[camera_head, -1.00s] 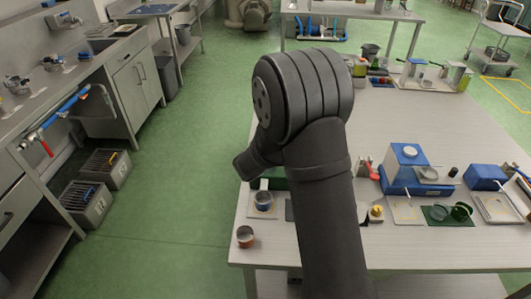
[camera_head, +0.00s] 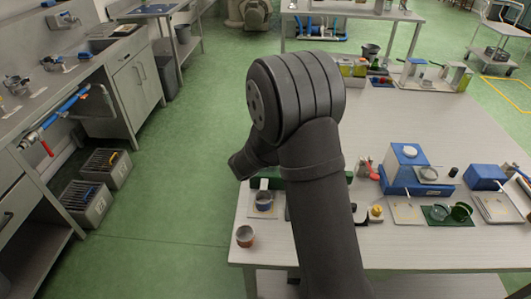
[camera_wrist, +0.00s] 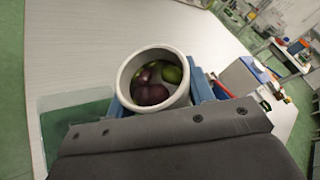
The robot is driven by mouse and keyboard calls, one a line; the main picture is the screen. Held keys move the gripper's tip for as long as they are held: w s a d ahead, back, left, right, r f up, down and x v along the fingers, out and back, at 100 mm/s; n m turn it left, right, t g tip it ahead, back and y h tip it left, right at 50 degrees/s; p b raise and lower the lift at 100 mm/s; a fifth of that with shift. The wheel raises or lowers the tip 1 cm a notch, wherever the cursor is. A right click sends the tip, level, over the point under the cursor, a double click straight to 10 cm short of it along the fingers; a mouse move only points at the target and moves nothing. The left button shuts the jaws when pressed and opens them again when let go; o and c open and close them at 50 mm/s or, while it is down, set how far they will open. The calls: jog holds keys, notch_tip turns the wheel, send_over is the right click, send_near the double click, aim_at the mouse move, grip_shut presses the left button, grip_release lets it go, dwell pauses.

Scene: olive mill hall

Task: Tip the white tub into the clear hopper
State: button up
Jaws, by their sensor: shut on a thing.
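The white tub (camera_wrist: 157,80) shows in the wrist view, its round rim towards the camera, with several dark purple and green olives inside. In the head view my arm hides the gripper and tub. A green rectangle with a pale, see-through-looking edge (camera_wrist: 75,121) lies left of the tub. I cannot tell whether either belongs to the clear hopper.
A copper-coloured cup (camera_head: 245,236) stands at the table's near left corner. The table's far middle (camera_head: 430,120) is clear.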

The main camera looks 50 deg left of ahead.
jog(key=shift+a+r+n+t+h, duration=0.15)
jog(key=shift+r+n+t, duration=0.25)
jog(key=shift+n, duration=0.45)
jog(key=shift+r+n+t+h, duration=0.25)
jog(key=shift+r+n+t, duration=0.15)
jog(key=shift+n, duration=0.45)
dwell(1.8)
jog(key=shift+s+a+f+n+t, duration=0.15)
jog(key=shift+f+n+t, duration=0.2)
jog(key=shift+n, duration=0.45)
dwell(0.9)
jog(key=shift+s+a+r+n+t+p, duration=0.3)
jog(key=shift+a+n, duration=0.2)
jog(key=shift+n, duration=0.3)
dwell(0.8)
jog(key=shift+s+a+r+n+t, duration=0.15)
jog(key=shift+n+t, duration=0.1)
jog(key=shift+n, duration=0.35)
dwell(0.6)
